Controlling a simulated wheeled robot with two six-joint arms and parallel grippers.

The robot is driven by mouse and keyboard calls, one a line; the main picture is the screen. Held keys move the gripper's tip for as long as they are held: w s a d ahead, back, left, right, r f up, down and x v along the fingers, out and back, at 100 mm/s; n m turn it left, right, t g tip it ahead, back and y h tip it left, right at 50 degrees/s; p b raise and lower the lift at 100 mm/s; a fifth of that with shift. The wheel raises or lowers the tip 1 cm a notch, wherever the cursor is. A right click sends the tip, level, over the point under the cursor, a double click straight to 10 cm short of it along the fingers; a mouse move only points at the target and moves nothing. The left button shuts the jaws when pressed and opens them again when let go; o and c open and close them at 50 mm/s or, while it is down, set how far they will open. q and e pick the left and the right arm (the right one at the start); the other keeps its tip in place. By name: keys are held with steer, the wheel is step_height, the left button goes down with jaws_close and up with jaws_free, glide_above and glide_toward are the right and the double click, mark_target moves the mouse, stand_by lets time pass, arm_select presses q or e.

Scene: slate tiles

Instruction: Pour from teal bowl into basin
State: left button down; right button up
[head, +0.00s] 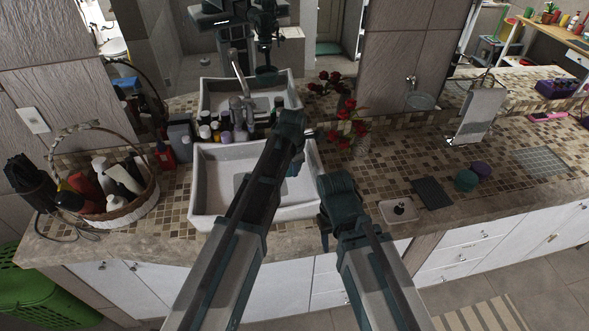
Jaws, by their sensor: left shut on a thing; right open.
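The white basin (222,190) stands on the tiled counter, left of centre, with a tap behind it. My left arm reaches across it, and my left gripper (297,160) is over its right part, mostly hidden behind the arm. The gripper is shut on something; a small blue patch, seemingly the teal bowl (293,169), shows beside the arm. The bowl's tilt and contents cannot be seen. My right gripper (325,238) is open by the basin's right front corner, its fingers largely hidden.
Several bottles (222,128) and red flowers (352,128) stand behind the basin. A wicker basket (125,215) is at left. A mirror backs the counter.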

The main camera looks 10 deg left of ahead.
arm_select(q)
steer(key=shift+a+r, duration=0.1)
steer(key=shift+s+r+t+h+p, duration=0.1)
steer(key=shift+r+t+h+p, duration=0.35)
steer(key=shift+r+h, duration=0.35)
steer(key=shift+a+r+t+h, duration=0.1)
steer(key=shift+r+t+h, duration=0.45)
steer(key=shift+h, duration=0.55)
steer(key=shift+a+r+n+t+h+b, duration=0.25)
steer(key=shift+r+h+b, duration=0.2)
steer(key=shift+h, duration=0.45)
steer(key=shift+s+a+r+t+h+b, duration=0.2)
steer(key=shift+r+t+h+b, duration=0.3)
steer(key=shift+h+b, duration=0.35)
steer(key=shift+s+a+r+n+t+h+b, duration=0.15)
steer(key=shift+a+r+t+h+b, duration=0.15)
steer(key=shift+h+b, duration=0.6)
steer(key=shift+s+a+r+n+t+h+b, duration=0.15)
steer(key=shift+a+t+h+b, duration=0.2)
steer(key=shift+h+b, duration=0.5)
steer(key=a+r+p, duration=0.1)
steer(key=a+y+p, duration=0.1)
steer(key=p, duration=0.1)
steer(key=shift+s+r+g+y+p, duration=0.3)
steer(key=shift+s+r, duration=0.05)
